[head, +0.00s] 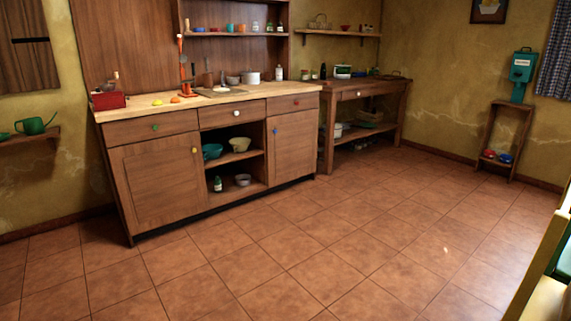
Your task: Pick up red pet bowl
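A small red bowl (489,153) sits on the low shelf of a narrow wooden stand (482,140) against the right wall, far across the room. It looks like the red pet bowl, though it is small at this distance. A blue bowl (505,158) sits close to its right on the same shelf. My gripper is not in view.
A green dispenser (521,76) stands above the wooden stand. A long wooden counter (235,105) and a side table (365,90) line the back wall. A pale yellow edge (538,270) fills the lower right corner. The tiled floor (340,230) between is clear.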

